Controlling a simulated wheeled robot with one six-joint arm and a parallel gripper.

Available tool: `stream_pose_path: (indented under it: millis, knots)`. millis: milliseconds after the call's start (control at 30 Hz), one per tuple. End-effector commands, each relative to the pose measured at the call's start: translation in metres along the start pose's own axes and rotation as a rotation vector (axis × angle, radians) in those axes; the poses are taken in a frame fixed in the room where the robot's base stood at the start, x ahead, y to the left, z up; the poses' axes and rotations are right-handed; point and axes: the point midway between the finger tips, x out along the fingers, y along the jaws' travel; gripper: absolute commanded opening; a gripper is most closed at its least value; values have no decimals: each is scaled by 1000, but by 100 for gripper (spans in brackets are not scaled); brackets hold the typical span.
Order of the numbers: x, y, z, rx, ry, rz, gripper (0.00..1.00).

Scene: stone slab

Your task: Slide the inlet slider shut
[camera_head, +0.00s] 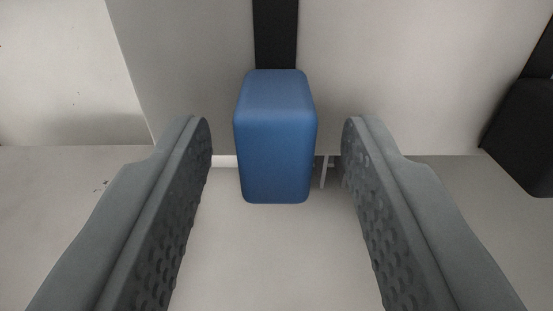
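A blue block-shaped knob (275,140), which looks like the slider's handle, stands out from a pale panel (390,70). A black vertical strip or slot (275,35) runs upward behind the knob. My gripper (276,140) is open, with one grey finger on each side of the knob. A visible gap separates each finger from the knob, so neither touches it. The lower part of the slot, behind the knob, is hidden.
A black block (524,130) with a dark strip above it sits at the right edge. A thin pale upright piece (324,172) shows just right of the knob, below the panel. The pale surface (275,260) between the fingers is clear.

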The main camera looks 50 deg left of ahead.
Motion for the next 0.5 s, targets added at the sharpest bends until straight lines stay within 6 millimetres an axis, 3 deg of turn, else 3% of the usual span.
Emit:
stream_pose_path:
  millis: [267,500]
  knots:
    - [-2,0,-2,0,2,0,42]
    - [-30,0,-2,0,3,1,42]
